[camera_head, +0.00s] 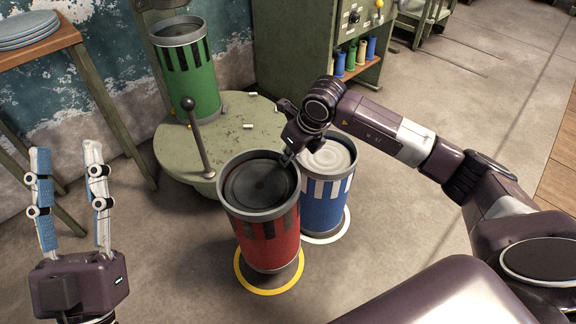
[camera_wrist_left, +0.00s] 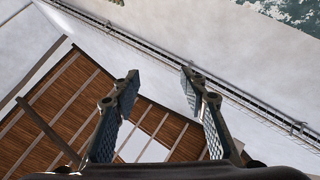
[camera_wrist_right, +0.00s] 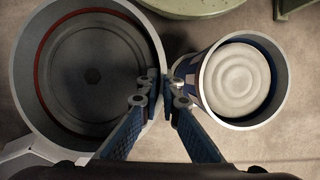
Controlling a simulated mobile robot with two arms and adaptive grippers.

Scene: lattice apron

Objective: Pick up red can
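The red can (camera_head: 268,240), with a grey rim and dark slots, is in the middle of the head view, over a yellow floor ring (camera_head: 268,289). It appears raised a little, with shadowed floor below it. The right wrist view shows its open top (camera_wrist_right: 90,75) and dark inside. My right gripper (camera_head: 289,157) is at its right rim; in the right wrist view its fingers (camera_wrist_right: 165,88) are close together on either side of the rim wall. The rim partly hides the contact. My left gripper (camera_head: 66,155) is open and empty at the far left.
A blue can (camera_head: 322,205) with a pale lid stands close right of the red can in a white ring. A green can (camera_head: 188,85) stands on a round green table (camera_head: 245,140) with a lever (camera_head: 197,140). A wooden side table (camera_head: 50,45) is upper left. Floor at right is clear.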

